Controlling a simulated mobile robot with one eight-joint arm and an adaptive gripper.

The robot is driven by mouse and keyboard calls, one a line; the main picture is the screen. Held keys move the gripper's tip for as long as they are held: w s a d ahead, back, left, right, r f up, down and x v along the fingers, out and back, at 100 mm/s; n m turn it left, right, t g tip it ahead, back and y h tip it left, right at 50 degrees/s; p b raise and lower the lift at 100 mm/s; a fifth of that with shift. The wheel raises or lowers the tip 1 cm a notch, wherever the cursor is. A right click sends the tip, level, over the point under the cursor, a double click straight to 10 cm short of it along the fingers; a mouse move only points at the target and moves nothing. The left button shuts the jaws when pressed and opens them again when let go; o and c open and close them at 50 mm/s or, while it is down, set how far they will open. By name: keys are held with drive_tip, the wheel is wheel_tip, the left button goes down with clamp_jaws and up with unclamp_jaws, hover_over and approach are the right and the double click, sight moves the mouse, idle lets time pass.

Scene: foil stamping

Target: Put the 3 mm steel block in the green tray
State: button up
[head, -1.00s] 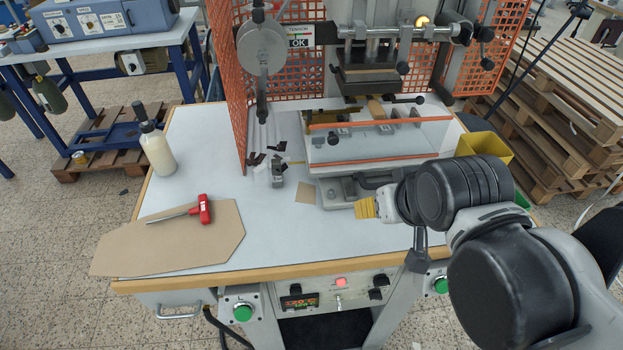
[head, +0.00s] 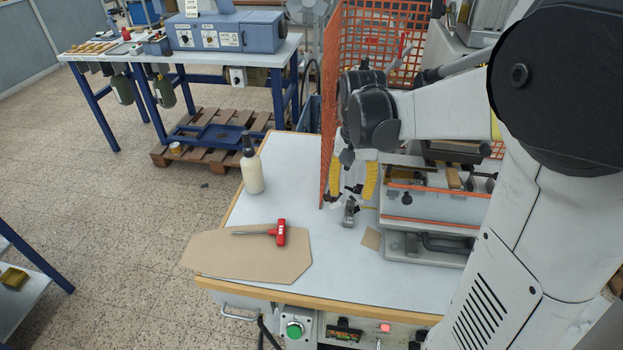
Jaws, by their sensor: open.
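My gripper (head: 353,186) has yellow fingers spread apart, pointing down over the back of the white table. It is empty. A small grey metal piece (head: 349,213) stands on the table just below and in front of the fingers, apart from them as far as I can see. It may be the 3 mm steel block; I cannot read any size on it. Small dark pieces lie behind it, partly hidden by the gripper. The green tray is not visible now.
The stamping press base (head: 425,247) stands right of the metal piece, beside an orange mesh guard (head: 334,110). A small brown card (head: 371,239) lies near the base. A bottle (head: 252,172) and a red-handled tool (head: 279,233) on brown board (head: 215,255) occupy the left.

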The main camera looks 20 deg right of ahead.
sight(349, 219)
drive_tip(key=f+b, duration=0.2)
drive_tip(key=f, duration=0.3)
drive_tip(key=f+b, duration=0.1)
drive_tip(key=f, duration=0.4)
drive_tip(key=shift+s+d+f+b, duration=0.1)
drive_tip(key=shift+d+f+b, duration=0.1)
drive_tip(key=shift+f+b, duration=0.15)
drive_tip(key=shift+r, duration=0.15)
clamp_jaws()
